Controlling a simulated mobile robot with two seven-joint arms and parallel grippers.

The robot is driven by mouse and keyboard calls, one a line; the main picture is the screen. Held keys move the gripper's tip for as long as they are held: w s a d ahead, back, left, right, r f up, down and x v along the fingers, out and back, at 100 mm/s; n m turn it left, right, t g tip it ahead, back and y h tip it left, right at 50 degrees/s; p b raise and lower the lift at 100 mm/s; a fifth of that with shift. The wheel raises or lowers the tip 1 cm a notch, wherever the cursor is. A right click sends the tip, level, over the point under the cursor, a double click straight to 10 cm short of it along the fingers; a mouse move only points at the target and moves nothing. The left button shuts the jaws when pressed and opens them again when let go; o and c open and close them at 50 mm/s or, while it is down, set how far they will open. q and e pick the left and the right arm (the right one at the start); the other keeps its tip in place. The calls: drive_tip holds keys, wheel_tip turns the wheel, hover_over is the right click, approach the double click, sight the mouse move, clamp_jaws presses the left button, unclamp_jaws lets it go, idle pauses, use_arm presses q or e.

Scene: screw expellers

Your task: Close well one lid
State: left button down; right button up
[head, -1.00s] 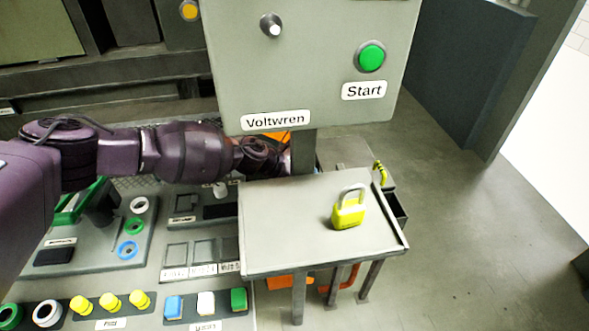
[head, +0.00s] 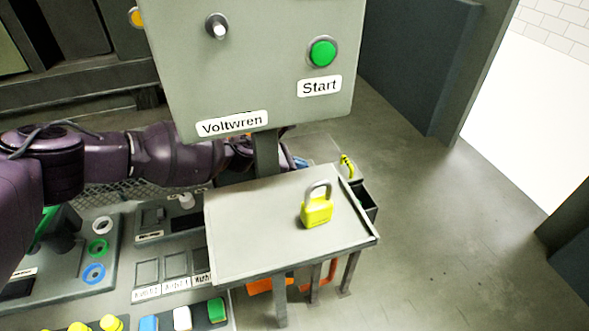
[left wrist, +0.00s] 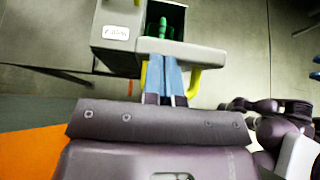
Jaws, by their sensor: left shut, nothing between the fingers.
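In the left wrist view my left gripper (left wrist: 163,62) is shut and empty, its two blue fingers side by side. The fingers reach over a light grey flap (left wrist: 188,52), which seems to be the lid, at the near side of a small labelled grey box (left wrist: 113,30). The box's dark opening shows green items inside, so it stands open. A yellow handle (left wrist: 195,82) is beside the fingers; I cannot tell whether they touch it. In the head view my left arm passes behind the panel post, largely hiding the gripper. My right gripper is not in view.
A grey table (head: 240,235) holds a yellow padlock (head: 316,210). A panel (head: 270,60) with a green Start button (head: 322,53) stands above it. A dark open bin (head: 368,205) and a yellow handle (head: 347,165) are at the table's right. The floor on the right is clear.

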use_arm(q)
drive_tip(key=shift+w+d+r, duration=0.25)
drive_tip(key=shift+d, duration=0.6)
drive_tip(key=shift+w+d+r, duration=0.25)
drive_tip(key=shift+w+d, duration=0.05)
drive_tip(key=shift+d, duration=0.5)
drive_tip(key=shift+w+d+r, duration=0.25)
drive_tip(key=shift+d, duration=0.6)
